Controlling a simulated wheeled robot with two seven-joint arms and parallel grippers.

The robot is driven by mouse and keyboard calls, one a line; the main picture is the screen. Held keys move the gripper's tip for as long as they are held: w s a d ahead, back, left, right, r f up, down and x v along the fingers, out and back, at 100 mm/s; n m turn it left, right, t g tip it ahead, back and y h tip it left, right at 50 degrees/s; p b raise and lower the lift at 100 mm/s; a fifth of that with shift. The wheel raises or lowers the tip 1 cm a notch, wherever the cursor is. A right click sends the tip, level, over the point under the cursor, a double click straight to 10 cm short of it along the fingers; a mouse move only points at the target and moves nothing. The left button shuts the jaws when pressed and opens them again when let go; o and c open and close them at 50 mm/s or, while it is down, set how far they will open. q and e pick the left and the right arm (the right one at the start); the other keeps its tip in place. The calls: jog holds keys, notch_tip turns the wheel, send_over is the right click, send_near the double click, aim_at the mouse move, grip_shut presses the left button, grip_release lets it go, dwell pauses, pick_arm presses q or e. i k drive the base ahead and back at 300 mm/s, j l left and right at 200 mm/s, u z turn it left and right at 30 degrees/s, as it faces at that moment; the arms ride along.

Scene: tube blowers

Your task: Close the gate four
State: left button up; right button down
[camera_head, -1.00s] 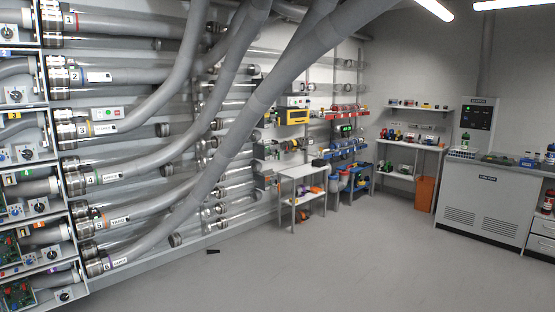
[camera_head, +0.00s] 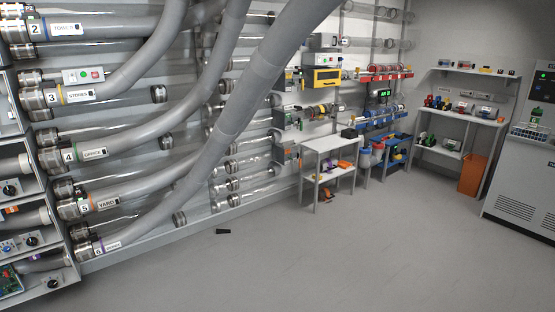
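Numbered grey tubes run along the left wall, each with a metal collar at its left end. The tube labelled 4 OFFICE (camera_head: 120,147) is in the middle of the stack, with its metal collar (camera_head: 52,153) at the left. Tube 3 STORES (camera_head: 95,94) is above it and tube 5 YARD (camera_head: 125,200) is below it. I cannot make out which part is the gate of line four, or whether it is open or shut. Neither of my grippers is in view.
Control boxes with knobs (camera_head: 30,240) stand at the left edge. A small white table (camera_head: 328,143) and a wall shelf stand at the back. An orange bin (camera_head: 473,175) is at the right, beside a grey cabinet (camera_head: 525,200).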

aim_at(295, 124)
jog(key=i+l, duration=0.25)
jog(key=i, duration=0.25)
jog(key=i+l, duration=0.2)
jog(key=i, duration=0.3)
jog(key=i+l, duration=0.25)
jog(key=i, duration=0.25)
jog(key=i+l, duration=0.25)
jog(key=i, duration=0.25)
jog(key=i+l, duration=0.25)
jog(key=i, duration=0.25)
jog(key=i+l, duration=0.1)
jog(key=i, duration=2.6)
